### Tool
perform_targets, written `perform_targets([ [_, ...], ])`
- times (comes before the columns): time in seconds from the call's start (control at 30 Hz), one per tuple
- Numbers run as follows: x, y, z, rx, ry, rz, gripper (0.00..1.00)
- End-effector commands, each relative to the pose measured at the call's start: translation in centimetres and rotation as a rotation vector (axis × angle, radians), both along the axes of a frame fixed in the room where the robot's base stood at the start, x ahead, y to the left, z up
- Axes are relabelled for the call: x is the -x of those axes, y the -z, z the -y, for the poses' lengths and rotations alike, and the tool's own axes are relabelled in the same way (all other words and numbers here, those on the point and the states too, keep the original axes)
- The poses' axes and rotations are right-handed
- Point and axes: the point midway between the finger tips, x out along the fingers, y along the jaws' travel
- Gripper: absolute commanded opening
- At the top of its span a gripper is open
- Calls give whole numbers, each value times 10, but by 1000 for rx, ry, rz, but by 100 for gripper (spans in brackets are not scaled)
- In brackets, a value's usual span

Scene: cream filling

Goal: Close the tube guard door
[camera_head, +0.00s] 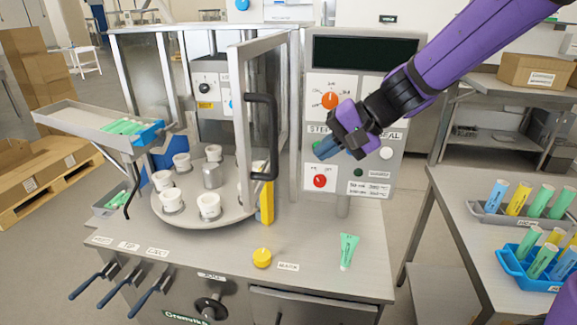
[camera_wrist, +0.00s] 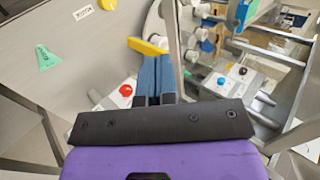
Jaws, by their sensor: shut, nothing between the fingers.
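The tube guard door (camera_head: 245,120) is a clear panel in a metal frame with a black vertical handle (camera_head: 262,135). It stands swung open toward the front, at the right side of the rotary table (camera_head: 235,208). My gripper (camera_head: 324,152) is shut and empty, in front of the control panel (camera_head: 338,180), to the right of the handle and apart from it. In the wrist view the blue fingers (camera_wrist: 152,80) lie together, close to the door's metal frame edge (camera_wrist: 174,45). The handle is not clear in the wrist view.
White cups in holders stand on the rotary table. A yellow button (camera_head: 262,257) and a green tube (camera_head: 348,250) are on the worktop. The panel has an orange knob (camera_head: 329,100) and a red button (camera_head: 320,181). Tube racks (camera_head: 515,262) stand on the right table.

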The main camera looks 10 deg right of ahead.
Motion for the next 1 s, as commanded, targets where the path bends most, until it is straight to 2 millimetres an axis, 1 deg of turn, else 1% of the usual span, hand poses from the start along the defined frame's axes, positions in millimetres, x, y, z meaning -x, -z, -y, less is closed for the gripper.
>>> perform_targets([
  [0.17, -4, 11, -11, -3, -1, -4, 0],
  [0.63, -24, 68, -69, -1, -2, -5, 0],
  [0.67, -26, 70, -73, -1, -3, -4, 0],
  [0.8, -33, 68, -91, -1, -2, 0, 0],
  [1.0, -38, 67, -104, -1, 0, 0, 0],
])
